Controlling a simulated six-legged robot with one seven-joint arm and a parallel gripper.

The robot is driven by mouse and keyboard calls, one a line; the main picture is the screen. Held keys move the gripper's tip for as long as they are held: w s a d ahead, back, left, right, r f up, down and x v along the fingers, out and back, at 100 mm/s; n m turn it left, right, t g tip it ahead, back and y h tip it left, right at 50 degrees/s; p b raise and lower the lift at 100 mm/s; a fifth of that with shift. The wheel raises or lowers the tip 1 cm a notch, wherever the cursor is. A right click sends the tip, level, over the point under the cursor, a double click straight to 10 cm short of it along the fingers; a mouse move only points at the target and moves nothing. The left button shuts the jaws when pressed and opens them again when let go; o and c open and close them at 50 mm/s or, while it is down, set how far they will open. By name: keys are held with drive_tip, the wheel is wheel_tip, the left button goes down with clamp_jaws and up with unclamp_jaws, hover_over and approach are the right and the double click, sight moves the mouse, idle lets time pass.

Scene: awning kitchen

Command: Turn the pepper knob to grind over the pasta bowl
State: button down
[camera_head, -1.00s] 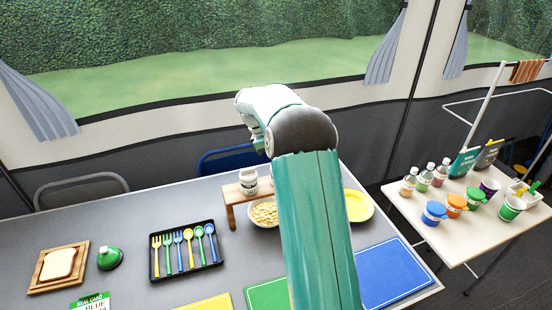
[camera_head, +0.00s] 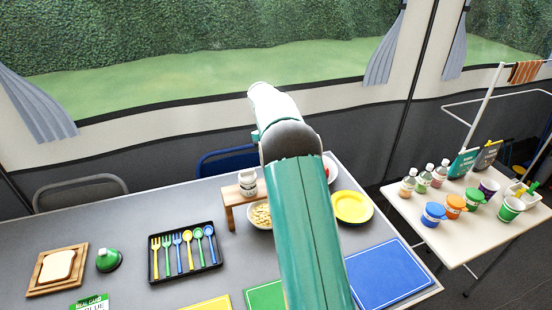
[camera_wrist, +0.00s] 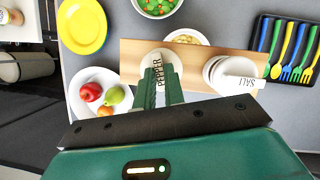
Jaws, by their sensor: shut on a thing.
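In the wrist view my gripper (camera_wrist: 160,95) is shut on the top of the white pepper grinder (camera_wrist: 158,66), whose dark label reads PEPPER. The grinder is on a wooden stand (camera_wrist: 135,58), seen from above; in the head view my arm hides it and my gripper. A white salt grinder (camera_wrist: 222,73) stands on the same stand, and it also shows in the head view (camera_head: 248,184). The pasta bowl (camera_wrist: 186,36) is white and partly covered by the stand's edge in the wrist view. In the head view the bowl (camera_head: 260,214) is partly behind my arm.
A plate of fruit (camera_wrist: 100,80), a yellow plate (camera_wrist: 82,25) and a bowl of green food (camera_wrist: 158,6) lie around the stand. A black cutlery tray (camera_head: 186,252) is left of the stand in the head view. A side table (camera_head: 470,215) holds bottles and cups.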

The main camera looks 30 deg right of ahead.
drive_tip(key=shift+m, duration=0.3)
drive_tip(key=c, duration=1.5)
unclamp_jaws()
drive_tip(key=shift+v, duration=3.7)
drive_tip(key=shift+r, duration=0.1)
